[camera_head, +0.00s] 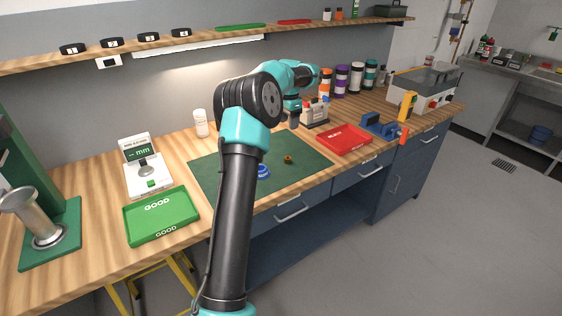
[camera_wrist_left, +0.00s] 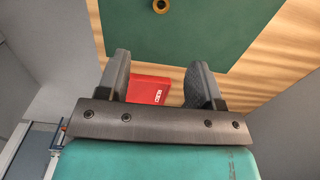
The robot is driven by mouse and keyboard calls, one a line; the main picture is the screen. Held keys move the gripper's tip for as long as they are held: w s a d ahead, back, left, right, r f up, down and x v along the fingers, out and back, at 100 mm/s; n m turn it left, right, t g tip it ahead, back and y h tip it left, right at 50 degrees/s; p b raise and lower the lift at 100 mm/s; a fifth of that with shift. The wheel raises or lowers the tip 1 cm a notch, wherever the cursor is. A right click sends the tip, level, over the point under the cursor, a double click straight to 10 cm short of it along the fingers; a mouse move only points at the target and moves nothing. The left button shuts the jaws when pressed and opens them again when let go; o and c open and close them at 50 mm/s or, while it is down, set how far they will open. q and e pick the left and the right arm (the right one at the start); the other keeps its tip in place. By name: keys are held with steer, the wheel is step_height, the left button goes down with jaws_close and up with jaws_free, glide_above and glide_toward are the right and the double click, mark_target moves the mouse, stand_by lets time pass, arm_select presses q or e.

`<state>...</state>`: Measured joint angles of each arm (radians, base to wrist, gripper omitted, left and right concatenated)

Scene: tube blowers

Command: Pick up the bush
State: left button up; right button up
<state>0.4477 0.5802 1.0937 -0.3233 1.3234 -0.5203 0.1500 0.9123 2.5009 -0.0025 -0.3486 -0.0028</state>
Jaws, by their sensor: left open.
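The bush, a small brass-coloured ring (camera_head: 287,159), lies on the dark green mat (camera_head: 220,175) on the wooden bench. It also shows at the top edge of the left wrist view (camera_wrist_left: 160,6), with a dark hole in its middle. My left gripper (camera_wrist_left: 160,66) is open and empty, its two fingers apart, with the bush beyond the fingertips. In the head view, my left arm's upper part hangs over the mat, and its gripper end (camera_head: 294,120) is partly hidden, behind the bush. My right gripper is in neither view.
A red tray (camera_head: 344,140) is right of the mat; a green tray (camera_head: 160,216) and a gauge (camera_head: 148,176) are left. Bottles and a small device (camera_head: 315,115) stand at the back.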

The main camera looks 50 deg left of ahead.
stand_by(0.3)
arm_select(q)
glide_above(287, 158)
step_height(287, 158, down, 12)
steer(key=shift+w+f, duration=0.1)
stand_by(0.4)
steer(key=shift+f, duration=2.55)
steer(key=c, duration=1)
